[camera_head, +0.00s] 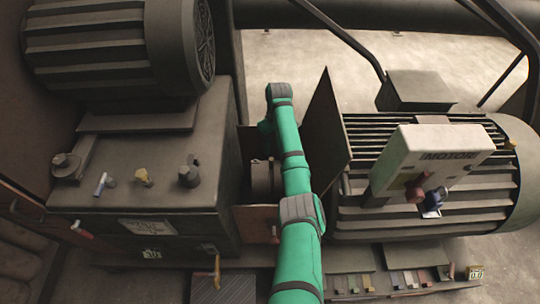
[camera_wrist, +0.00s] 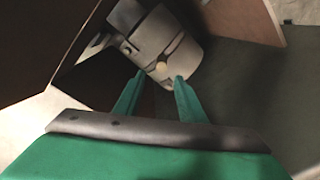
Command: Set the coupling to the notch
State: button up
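The coupling (camera_wrist: 172,55) is a grey metal cylinder with dark slots and a small pale, yellowish spot (camera_wrist: 160,66) on its face. In the head view the coupling (camera_head: 262,180) shows partly, left of my green arm, between the gearbox and the motor. My gripper (camera_wrist: 155,82) is open, with its two green fingers apart. The fingertips are close to the lower part of the coupling, and nothing shows held between them. I cannot tell whether they touch it. In the head view my arm hides the fingers. I cannot make out clearly which mark is the notch.
A raised guard plate (camera_head: 326,125) stands close to the right of my arm. The finned motor (camera_head: 425,190) carries a box labelled MOTOR (camera_head: 428,155). The gearbox (camera_head: 150,190) with valves is at left. A brown panel (camera_wrist: 256,20) stands right of the coupling.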

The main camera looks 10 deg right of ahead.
aim_at(271, 159)
jog(key=f, duration=0.6)
jog(key=a+f, duration=0.1)
jog(key=f, duration=0.2)
jog(key=shift+s, duration=0.25)
jog(key=shift+f, duration=0.5)
jog(key=shift+w+d, duration=0.1)
jog(key=shift+a, duration=0.2)
jog(key=c, duration=0.8)
jog(key=shift+d, duration=0.15)
grip_shut()
